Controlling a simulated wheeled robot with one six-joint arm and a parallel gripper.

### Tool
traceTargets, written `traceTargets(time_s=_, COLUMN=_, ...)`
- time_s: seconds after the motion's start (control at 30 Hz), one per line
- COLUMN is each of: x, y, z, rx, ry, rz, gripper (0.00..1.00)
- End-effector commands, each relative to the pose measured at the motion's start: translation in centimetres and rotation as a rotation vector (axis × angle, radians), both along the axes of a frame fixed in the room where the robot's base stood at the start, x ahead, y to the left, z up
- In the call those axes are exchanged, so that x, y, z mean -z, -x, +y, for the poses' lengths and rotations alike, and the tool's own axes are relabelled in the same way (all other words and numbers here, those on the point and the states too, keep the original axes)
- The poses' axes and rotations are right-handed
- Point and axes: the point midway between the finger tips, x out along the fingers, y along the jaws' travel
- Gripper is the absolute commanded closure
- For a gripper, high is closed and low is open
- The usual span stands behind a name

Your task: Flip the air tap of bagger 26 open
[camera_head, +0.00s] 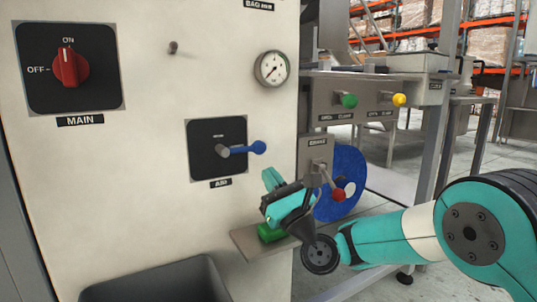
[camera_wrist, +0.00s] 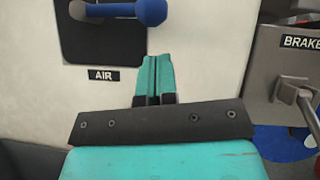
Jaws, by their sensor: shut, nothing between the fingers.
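The air tap is a blue-handled lever (camera_head: 243,149) on a black plate (camera_head: 207,133) labelled AIR, set on the pale cabinet front. Its handle points to the right, nearly level. The blue handle also shows at the top of the wrist view (camera_wrist: 125,10), above the AIR label (camera_wrist: 103,76). My gripper (camera_head: 271,178) is below and a little right of the handle's knob, apart from it. The fingers (camera_wrist: 154,62) are together and empty, pointing up toward the handle in the wrist view. The label at the top of the cabinet is cut off.
A red main switch (camera_head: 69,68) is at upper left, and a pressure gauge (camera_head: 272,68) is above right. A brake box (camera_head: 315,150) with a red-knobbed lever (camera_head: 337,194) stands close right of my gripper. A green object (camera_head: 270,233) sits on a small shelf below.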

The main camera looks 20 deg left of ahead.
Motion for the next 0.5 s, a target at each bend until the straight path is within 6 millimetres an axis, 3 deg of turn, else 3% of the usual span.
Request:
traceTargets(time_s=0.03, x=-1.2, y=0.1, z=0.2, rx=0.000, ry=-0.002, rz=-0.004, gripper=1.00)
traceTargets(time_s=0.13, x=-2.0, y=0.1, z=0.5, rx=-0.001, ry=-0.001, rz=-0.003, gripper=1.00)
traceTargets(time_s=0.5, x=-2.6, y=0.1, z=0.7, rx=0.000, ry=-0.001, rz=-0.001, gripper=1.00)
